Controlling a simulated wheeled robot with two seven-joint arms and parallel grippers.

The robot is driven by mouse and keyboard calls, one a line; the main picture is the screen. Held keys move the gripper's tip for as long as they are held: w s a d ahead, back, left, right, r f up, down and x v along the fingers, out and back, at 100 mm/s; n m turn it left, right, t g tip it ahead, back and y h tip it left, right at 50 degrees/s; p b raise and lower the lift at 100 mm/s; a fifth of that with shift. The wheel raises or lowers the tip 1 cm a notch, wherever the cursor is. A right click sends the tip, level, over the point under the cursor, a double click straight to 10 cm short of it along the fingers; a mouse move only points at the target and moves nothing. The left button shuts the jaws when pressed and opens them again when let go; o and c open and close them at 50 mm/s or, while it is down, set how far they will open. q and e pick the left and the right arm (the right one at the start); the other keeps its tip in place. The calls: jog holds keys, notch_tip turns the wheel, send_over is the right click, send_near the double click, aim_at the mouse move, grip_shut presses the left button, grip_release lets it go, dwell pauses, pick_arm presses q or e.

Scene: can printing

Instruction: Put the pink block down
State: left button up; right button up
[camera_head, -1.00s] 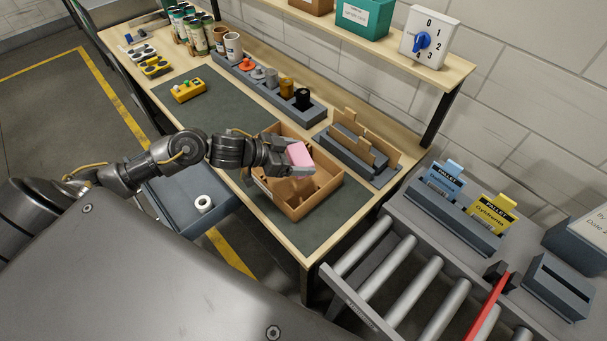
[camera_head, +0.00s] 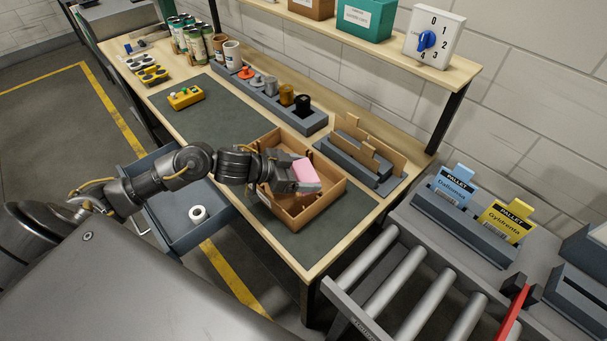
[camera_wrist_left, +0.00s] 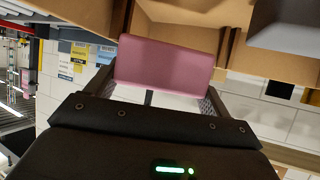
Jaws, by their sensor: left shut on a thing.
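The pink block (camera_head: 305,171) is between the fingers of my left gripper (camera_head: 300,180), which is shut on it. In the left wrist view the pink block (camera_wrist_left: 164,64) fills the space between the two fingers. In the head view the gripper and block are over the open brown box (camera_head: 318,212) on the workbench. I cannot tell whether the block touches the box. My right gripper is not in view.
A grey rack (camera_head: 268,97) with stoppers and small jars stands behind the box. A brown divider in a grey holder (camera_head: 365,152) is to its right. The green mat (camera_head: 205,130) has free room on the left. An open drawer (camera_head: 181,216) holds a white roll (camera_head: 198,213).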

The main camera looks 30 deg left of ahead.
pick_arm(q)
jog(key=shift+f, duration=0.6)
jog(key=o, duration=0.9)
jog(key=shift+r, duration=0.35)
jog(key=shift+b+v, duration=1.05)
jog(key=shift+v, duration=5.15)
jog(key=shift+d+r, duration=0.15)
